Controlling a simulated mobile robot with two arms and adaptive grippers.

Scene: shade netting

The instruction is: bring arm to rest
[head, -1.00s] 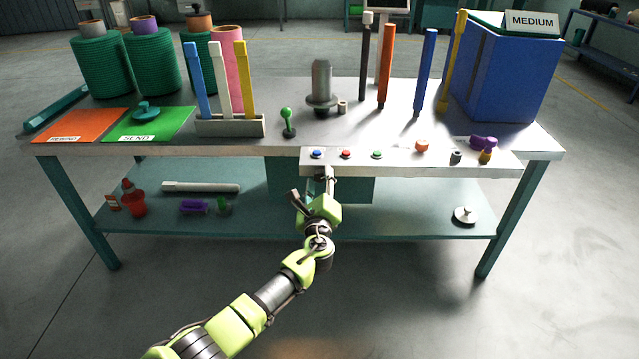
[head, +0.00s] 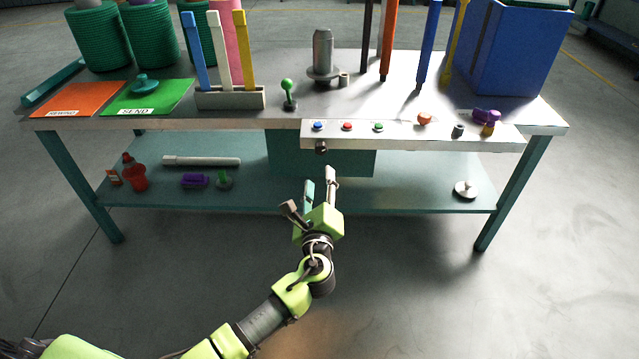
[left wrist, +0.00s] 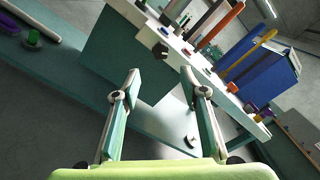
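My left gripper (head: 312,196) is in front of the table, below the level of its top and just short of the lower shelf. Its fingers are spread apart with nothing between them. The left wrist view shows the same open fingers (left wrist: 157,90) to either side, with the table's underside box and front panel beyond them. My right gripper does not show in either view.
The table (head: 400,75) holds spools, coloured sticks in a block (head: 230,97), a green SEND sheet (head: 170,97) and a blue bin (head: 515,50). A button panel (head: 410,135) with a dark knob (head: 321,147) hangs at its front edge. A lower shelf (head: 420,190) holds loose parts. The floor in front is clear.

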